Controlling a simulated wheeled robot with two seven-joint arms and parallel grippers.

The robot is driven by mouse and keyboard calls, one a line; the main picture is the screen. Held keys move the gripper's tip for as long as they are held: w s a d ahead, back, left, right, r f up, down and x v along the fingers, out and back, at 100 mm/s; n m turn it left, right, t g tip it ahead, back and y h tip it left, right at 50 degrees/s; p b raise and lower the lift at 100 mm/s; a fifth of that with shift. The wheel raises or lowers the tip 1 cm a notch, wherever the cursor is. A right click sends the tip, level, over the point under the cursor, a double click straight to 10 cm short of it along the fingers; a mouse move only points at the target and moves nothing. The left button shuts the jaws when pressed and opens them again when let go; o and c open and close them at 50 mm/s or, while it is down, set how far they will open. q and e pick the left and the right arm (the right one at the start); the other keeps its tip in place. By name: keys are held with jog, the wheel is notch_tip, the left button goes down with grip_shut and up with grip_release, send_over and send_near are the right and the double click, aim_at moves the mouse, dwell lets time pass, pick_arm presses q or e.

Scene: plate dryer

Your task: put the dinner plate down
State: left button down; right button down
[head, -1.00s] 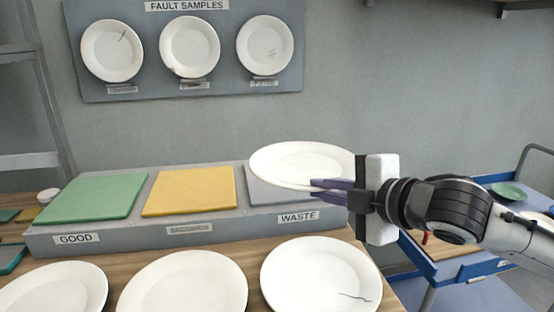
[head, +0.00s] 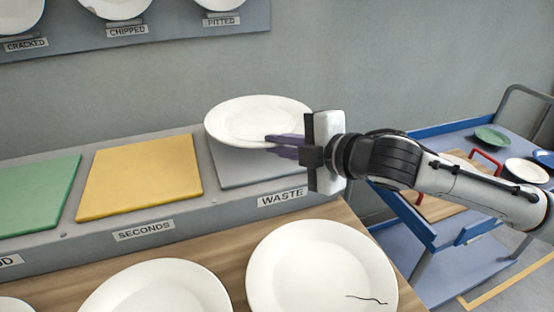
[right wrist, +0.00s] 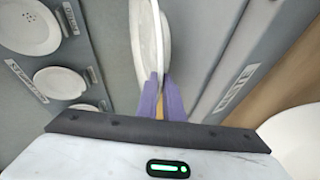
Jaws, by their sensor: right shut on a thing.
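The dinner plate (head: 255,118) is white and round, with no mark I can make out on its visible face. My right gripper (head: 272,142) is shut on its near right rim and holds it roughly level over the grey WASTE pad (head: 235,172). In the right wrist view the plate (right wrist: 155,40) shows nearly edge-on between the purple fingers (right wrist: 160,98). My left gripper is not in view.
A yellow pad (head: 140,178) labelled SECONDS and a green pad (head: 35,195) lie to the left on the grey stand. White plates, one cracked (head: 320,265), lie on the wooden table in front. A blue cart (head: 440,225) stands at right. Sample plates hang on the wall board (head: 180,35).

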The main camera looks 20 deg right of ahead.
aim_at(278, 173)
jog(key=shift+f, duration=0.25)
notch_tip(278, 173, down, 3)
jog(key=shift+r+b, duration=0.1)
jog(key=shift+b, duration=0.3)
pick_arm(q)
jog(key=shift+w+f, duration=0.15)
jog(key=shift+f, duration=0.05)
pick_arm(e)
jog(key=c, duration=2.3)
grip_release()
jog(key=shift+f, duration=0.2)
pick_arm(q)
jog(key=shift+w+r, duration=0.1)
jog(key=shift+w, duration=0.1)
pick_arm(e)
jog(key=shift+o, duration=0.6)
